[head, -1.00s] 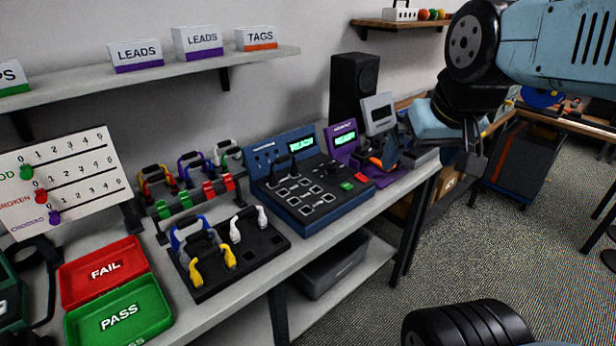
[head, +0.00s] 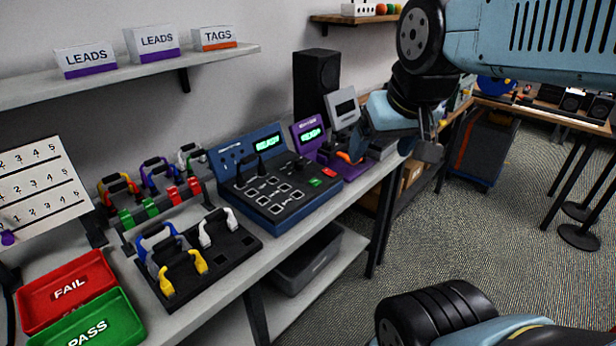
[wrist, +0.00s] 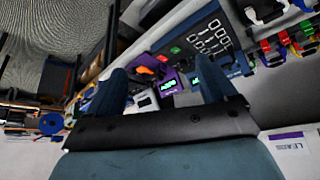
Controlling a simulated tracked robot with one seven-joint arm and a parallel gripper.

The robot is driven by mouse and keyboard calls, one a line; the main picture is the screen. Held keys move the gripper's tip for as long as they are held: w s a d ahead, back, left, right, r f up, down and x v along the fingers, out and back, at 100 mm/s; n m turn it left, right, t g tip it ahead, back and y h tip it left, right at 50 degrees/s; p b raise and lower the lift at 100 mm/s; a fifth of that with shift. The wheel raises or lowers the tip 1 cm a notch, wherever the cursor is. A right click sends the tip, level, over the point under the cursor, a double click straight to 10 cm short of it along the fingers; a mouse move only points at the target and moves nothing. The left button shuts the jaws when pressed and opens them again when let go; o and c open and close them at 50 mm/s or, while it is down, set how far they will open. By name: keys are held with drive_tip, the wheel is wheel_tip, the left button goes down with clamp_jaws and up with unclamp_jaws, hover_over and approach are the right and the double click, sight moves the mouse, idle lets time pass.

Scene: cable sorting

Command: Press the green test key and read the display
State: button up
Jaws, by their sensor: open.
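The green key (head: 315,182) sits beside a red key (head: 329,172) at the right end of the blue tester's (head: 290,215) black deck. The green key also shows in the wrist view (wrist: 176,50). The blue tester's lit display (head: 268,142) stands upright at the back, with lettering too blurred to read surely. A purple unit (head: 350,172) with its own lit display (head: 311,135) stands to the right. My gripper (head: 393,152) is open and empty, to the right of the keys in the head view and apart from them. Its two fingers (wrist: 160,75) frame the purple unit in the wrist view.
Leads stand in a black rack (head: 225,255) left of the tester. A red FAIL tray (head: 68,292) and green PASS tray (head: 90,320) lie further left. A black speaker (head: 317,85) stands behind. An orange item (head: 350,157) lies near the gripper.

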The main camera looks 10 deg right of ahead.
clamp_jaws()
idle(0.6)
idle(0.8)
